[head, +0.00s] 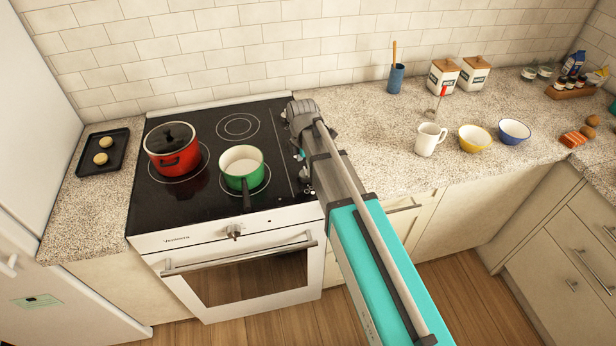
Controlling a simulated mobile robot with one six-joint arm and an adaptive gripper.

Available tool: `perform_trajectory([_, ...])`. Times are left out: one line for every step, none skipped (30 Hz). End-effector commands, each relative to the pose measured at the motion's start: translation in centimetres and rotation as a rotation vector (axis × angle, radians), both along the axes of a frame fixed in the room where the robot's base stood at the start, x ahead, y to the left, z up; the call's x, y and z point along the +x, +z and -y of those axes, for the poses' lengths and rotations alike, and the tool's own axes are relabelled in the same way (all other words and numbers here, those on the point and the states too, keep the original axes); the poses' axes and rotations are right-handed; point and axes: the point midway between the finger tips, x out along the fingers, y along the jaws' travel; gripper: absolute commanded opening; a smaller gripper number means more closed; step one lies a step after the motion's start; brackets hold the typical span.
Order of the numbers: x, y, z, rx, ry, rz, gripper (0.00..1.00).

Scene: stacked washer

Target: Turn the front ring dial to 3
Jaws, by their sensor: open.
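The black cooktop (215,165) is in the left half of the head view. A strip of small dials (305,174) runs along its right side. My arm covers part of this strip, so I cannot read any dial's number or pointer. My gripper (299,122) is over the right side of the cooktop, towards its back, near the dial strip. It is open and I see nothing held in it. Its fingertips are mostly hidden, and I cannot tell whether they touch a dial.
A red pot (171,151) and a green pan (241,168) stand on the cooktop. The oven front has its own knob (233,231). To the right, a white pitcher (428,140) and bowls stand on the counter (375,145). The tiled wall (250,50) closes the back.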

Motion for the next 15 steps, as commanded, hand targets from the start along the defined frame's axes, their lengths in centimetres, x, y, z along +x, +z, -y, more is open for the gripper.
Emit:
perform_trajectory([0.0,-0.8,0.0,0.000,0.000,0.000,0.92])
perform_trajectory([-0.1,-1.0,0.0,0.000,0.000,0.000,0.92])
perform_trajectory([-0.1,-1.3,0.0,0.000,0.000,0.000,0.92])
perform_trajectory([-0.1,-1.5,0.0,0.000,0.000,0.000,0.92])
perform_trajectory([-0.1,-1.7,0.0,0.000,0.000,0.000,0.92])
perform_trajectory([-0.1,-2.0,0.0,0.000,0.001,0.000,0.92])
perform_trajectory([-0.1,-2.1,0.0,0.000,0.001,0.000,0.92])
perform_trajectory([-0.1,-2.3,0.0,0.000,0.001,0.000,0.92])
perform_trajectory([-0.1,-2.5,0.0,0.000,0.001,0.000,0.92])
perform_trajectory([-0.2,-2.6,0.0,0.000,0.001,0.000,0.92])
perform_trajectory([-0.2,-2.7,0.0,0.000,0.001,0.000,0.92])
perform_trajectory([-0.2,-2.8,0.0,0.000,0.001,0.000,0.92])
perform_trajectory([-0.2,-2.9,0.0,0.000,0.001,0.000,0.92])
perform_trajectory([-0.2,-2.9,0.0,0.000,0.001,0.000,0.92])
perform_trajectory([-0.2,-3.0,0.0,0.000,0.001,0.000,0.92])
